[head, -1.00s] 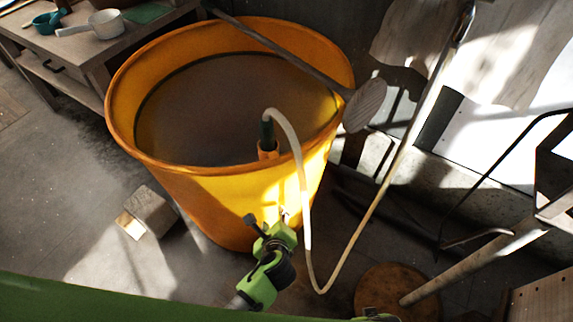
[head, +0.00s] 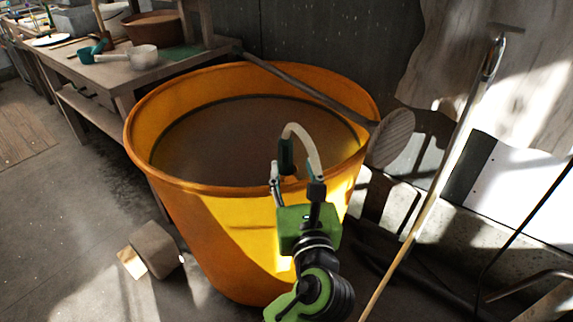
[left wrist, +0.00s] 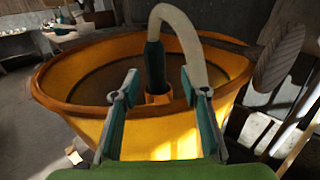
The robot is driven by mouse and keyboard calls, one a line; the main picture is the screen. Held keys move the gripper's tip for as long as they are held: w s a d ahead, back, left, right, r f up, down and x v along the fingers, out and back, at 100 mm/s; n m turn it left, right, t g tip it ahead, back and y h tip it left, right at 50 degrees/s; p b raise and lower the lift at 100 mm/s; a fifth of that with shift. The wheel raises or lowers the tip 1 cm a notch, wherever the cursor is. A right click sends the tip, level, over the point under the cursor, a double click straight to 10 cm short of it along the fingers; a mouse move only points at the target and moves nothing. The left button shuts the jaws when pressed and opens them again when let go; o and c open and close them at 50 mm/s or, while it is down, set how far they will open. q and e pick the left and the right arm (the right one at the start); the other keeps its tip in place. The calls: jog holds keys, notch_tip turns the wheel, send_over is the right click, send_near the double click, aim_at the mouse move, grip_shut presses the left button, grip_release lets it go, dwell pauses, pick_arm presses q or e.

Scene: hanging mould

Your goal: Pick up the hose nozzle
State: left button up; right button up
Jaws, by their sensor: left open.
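The hose nozzle (head: 286,157) is a dark green piece on the end of a pale hose (head: 304,139). In the left wrist view the nozzle (left wrist: 154,67) stands upright in an orange holder (left wrist: 158,98) at the near rim of the yellow tub (left wrist: 85,127). The hose arches from its top over to the right. My left gripper (head: 295,176) is in front of the tub's near rim. In the left wrist view its fingers (left wrist: 160,88) are open, one on each side of the nozzle's line, with nothing between their pads. My right gripper is out of view.
The yellow tub (head: 235,222) holds brownish liquid. A long-handled paddle (head: 391,138) leans across its back right rim. A bench (head: 128,75) with a blue scoop (head: 92,51) and a white pan (head: 142,57) stands behind left.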

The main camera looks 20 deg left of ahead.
aim_at(287, 157)
pick_arm(q)
jog(key=shift+x, duration=1.05)
jog(key=shift+a+b+x, duration=0.15)
jog(key=shift+b+x, duration=0.25)
jog(key=shift+x, duration=0.8)
jog(key=shift+a+b+x, duration=0.2)
jog(key=shift+b+x, duration=0.2)
jog(key=shift+x, duration=0.85)
jog(key=shift+s+f, duration=0.1)
jog(key=shift+s, duration=0.1)
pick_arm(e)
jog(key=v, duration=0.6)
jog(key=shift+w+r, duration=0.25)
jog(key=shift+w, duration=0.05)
pick_arm(q)
jog(key=shift+c, duration=0.4)
grip_shut()
